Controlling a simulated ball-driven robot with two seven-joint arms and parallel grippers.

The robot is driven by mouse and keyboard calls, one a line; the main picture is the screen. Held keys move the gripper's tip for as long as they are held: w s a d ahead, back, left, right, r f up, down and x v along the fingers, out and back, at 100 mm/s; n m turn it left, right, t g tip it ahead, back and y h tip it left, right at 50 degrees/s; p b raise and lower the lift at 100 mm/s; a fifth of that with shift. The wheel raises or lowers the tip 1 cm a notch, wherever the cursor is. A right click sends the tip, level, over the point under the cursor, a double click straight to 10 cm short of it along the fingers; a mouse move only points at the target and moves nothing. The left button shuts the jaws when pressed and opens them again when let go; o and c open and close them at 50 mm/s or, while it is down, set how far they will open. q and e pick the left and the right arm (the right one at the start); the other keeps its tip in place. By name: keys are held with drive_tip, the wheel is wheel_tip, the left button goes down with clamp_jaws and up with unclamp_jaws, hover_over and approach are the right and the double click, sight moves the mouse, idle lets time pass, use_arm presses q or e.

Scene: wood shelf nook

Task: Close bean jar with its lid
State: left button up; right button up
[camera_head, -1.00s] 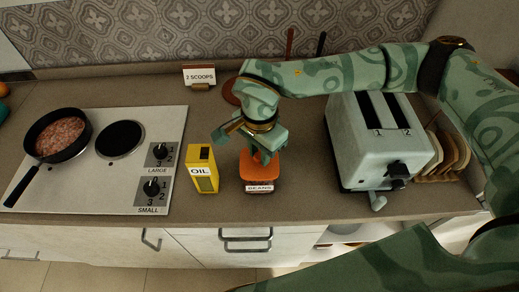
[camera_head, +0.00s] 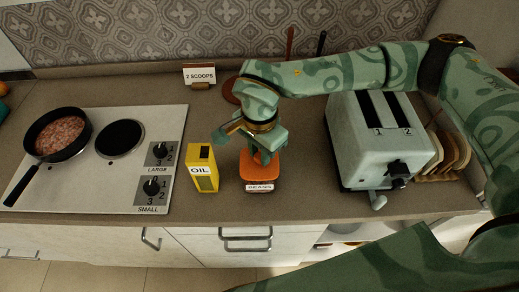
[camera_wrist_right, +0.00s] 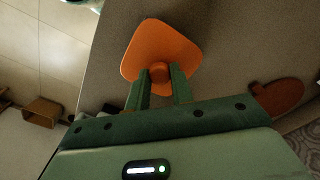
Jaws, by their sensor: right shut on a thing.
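The bean jar (camera_head: 260,187) stands on the counter, with its "BEANS" label facing the front edge. The orange lid (camera_head: 258,168) is over the jar's mouth; I cannot tell whether it is fully seated. In the right wrist view the lid (camera_wrist_right: 163,50) shows as a rounded square with a round knob in its middle. My right gripper (camera_head: 262,153) points down from above and is shut on the lid's knob; its fingers (camera_wrist_right: 160,78) stand on either side of the knob. The jar is hidden under the lid in the wrist view. My left gripper is not in view.
A yellow oil box (camera_head: 202,168) stands close to the left of the jar. A toaster (camera_head: 378,140) is to the right, with bread slices (camera_head: 448,155) beyond it. A cooktop (camera_head: 100,160) with a pan (camera_head: 58,135) is at left. A "2 SCOOPS" sign (camera_head: 199,75) stands at the back.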

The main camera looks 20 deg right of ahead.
idle(0.3)
drive_tip(key=o, duration=1.5)
drive_tip(key=shift+r+p, duration=2.45)
drive_tip(key=shift+r, duration=1.05)
clamp_jaws()
